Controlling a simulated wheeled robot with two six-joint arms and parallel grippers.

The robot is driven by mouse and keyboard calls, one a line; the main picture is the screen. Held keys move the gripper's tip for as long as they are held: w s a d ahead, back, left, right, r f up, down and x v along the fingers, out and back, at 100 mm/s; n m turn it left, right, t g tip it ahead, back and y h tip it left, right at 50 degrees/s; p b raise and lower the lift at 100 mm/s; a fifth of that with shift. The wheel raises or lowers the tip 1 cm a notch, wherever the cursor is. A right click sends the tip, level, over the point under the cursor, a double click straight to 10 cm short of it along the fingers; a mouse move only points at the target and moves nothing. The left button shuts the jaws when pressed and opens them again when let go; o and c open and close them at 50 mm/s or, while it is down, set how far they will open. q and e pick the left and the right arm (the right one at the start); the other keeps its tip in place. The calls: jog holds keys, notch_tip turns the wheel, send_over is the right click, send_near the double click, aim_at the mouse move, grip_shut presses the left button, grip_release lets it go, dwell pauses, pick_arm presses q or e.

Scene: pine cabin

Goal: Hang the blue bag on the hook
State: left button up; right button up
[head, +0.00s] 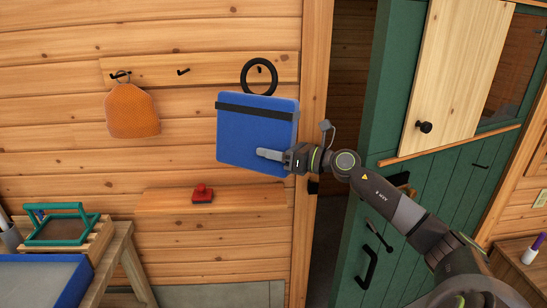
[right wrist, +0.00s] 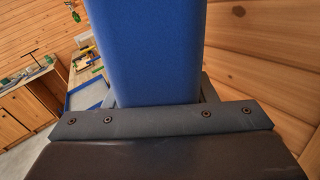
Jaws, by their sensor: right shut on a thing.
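The blue bag (head: 240,141) is a flat blue block with a black band near its top and a black ring (head: 244,78) above it. It hangs upright, slightly tilted, in front of the plank wall. In the head view the ring frames the right-hand hook (head: 259,69) of the wooden rail; I cannot tell whether the ring is over the hook or only in front of it. My right gripper (head: 270,154) is shut on the bag's lower right part. In the right wrist view the bag (right wrist: 145,50) fills the space between the fingers. My left gripper is not in view.
A shelf (head: 165,203) below carries a red-handled stamp (head: 202,193). A green door (head: 400,210) stands at right. A workbench with a blue tray (head: 45,278) is lower left.

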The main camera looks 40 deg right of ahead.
jog(key=shift+w+d+f+b, duration=0.2)
jog(key=shift+w+d+b, duration=0.3)
jog(key=shift+w+b, duration=0.25)
jog(key=shift+w+d+f+b, duration=0.2)
jog(key=shift+w+d+b, duration=0.35)
jog(key=shift+w, duration=0.25)
jog(key=shift+w+d+f+b, duration=0.2)
jog(key=shift+w+d+b, duration=0.2)
jog(key=shift+w+b, duration=0.4)
jog(key=o, duration=1.4)
jog(key=shift+f, duration=0.1)
notch_tip(320, 180, up, 10)
jog(key=shift+r+b, duration=0.1)
jog(key=shift+b, duration=0.8)
